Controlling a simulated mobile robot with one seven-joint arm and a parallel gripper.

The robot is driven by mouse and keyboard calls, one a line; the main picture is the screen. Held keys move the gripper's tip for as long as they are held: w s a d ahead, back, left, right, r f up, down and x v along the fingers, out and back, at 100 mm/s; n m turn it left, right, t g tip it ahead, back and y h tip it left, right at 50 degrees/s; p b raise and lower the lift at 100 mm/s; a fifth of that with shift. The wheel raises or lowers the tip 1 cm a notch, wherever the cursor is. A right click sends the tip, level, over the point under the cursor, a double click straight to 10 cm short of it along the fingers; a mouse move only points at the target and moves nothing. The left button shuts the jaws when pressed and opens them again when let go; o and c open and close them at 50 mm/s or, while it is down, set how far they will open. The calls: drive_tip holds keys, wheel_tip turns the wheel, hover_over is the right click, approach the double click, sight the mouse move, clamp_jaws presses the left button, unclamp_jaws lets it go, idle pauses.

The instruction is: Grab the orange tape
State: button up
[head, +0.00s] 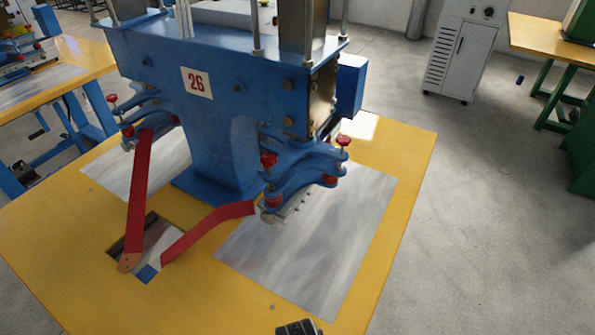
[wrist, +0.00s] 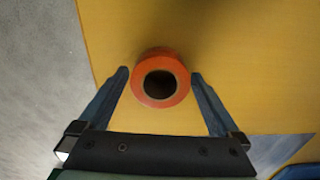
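The orange tape (wrist: 160,58) is a roll with a dark round hole, seen from above in the wrist view over the yellow tabletop (wrist: 225,40). My gripper (wrist: 160,74) is open, with one blue-grey finger on each side of the roll. A gap shows between each finger and the tape, and neither appears to touch it. The roll sits around and just beyond the fingertips. The height of the fingers above the table is hard to tell. I cannot make out the tape in the head view.
A dark object (head: 298,327) is cut off at the bottom edge. Grey floor (wrist: 40,60) lies left of the table edge.

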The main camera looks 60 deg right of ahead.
drive_tip(key=c, duration=1.2)
drive_tip(key=shift+o, duration=0.2)
drive_tip(key=shift+r, duration=0.15)
